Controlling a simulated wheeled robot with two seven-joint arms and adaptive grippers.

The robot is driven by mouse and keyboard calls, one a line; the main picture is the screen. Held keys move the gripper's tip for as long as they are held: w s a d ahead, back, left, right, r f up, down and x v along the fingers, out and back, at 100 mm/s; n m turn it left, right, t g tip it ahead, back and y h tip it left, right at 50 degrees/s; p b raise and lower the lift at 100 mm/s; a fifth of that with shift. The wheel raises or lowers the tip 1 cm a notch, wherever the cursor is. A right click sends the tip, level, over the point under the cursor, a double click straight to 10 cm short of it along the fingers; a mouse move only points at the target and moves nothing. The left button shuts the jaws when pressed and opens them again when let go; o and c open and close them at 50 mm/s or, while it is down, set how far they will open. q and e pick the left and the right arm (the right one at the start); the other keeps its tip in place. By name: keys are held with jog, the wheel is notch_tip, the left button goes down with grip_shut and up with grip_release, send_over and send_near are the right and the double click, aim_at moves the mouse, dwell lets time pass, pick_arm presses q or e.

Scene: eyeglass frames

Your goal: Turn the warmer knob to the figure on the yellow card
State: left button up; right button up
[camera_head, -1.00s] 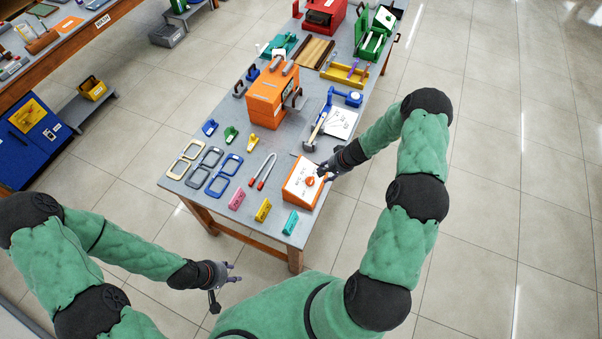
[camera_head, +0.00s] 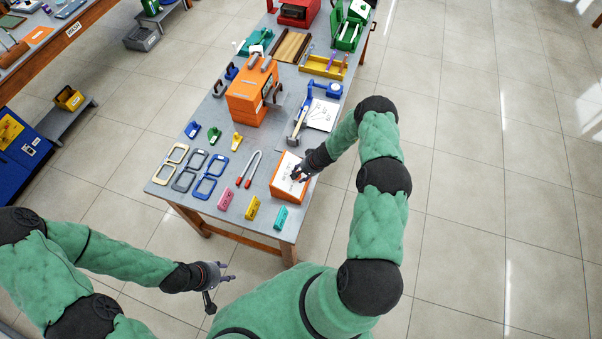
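The warmer (camera_head: 286,194) is an orange box with a white sloped face, near the right front corner of the table. My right gripper (camera_head: 298,175) is over that face and hides the orange knob. Whether its fingers touch or hold the knob is too small to tell. The yellow card (camera_head: 253,208) stands at the table's front edge, between a pink card (camera_head: 226,200) and a teal card (camera_head: 281,217). Its figure is too small to read. My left gripper (camera_head: 222,284) is open and empty, off the table in front of it.
Left of the warmer lie red-tipped tongs (camera_head: 248,170) and several spectacle frames (camera_head: 210,177). Behind it are a hammer (camera_head: 299,123), a white sheet (camera_head: 321,115) and a large orange machine (camera_head: 249,98). The floor right of the table is clear.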

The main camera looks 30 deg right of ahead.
jog(key=shift+w+a+f, duration=0.1)
jog(key=shift+f, duration=0.1)
jog(key=shift+c, duration=0.3)
grip_shut()
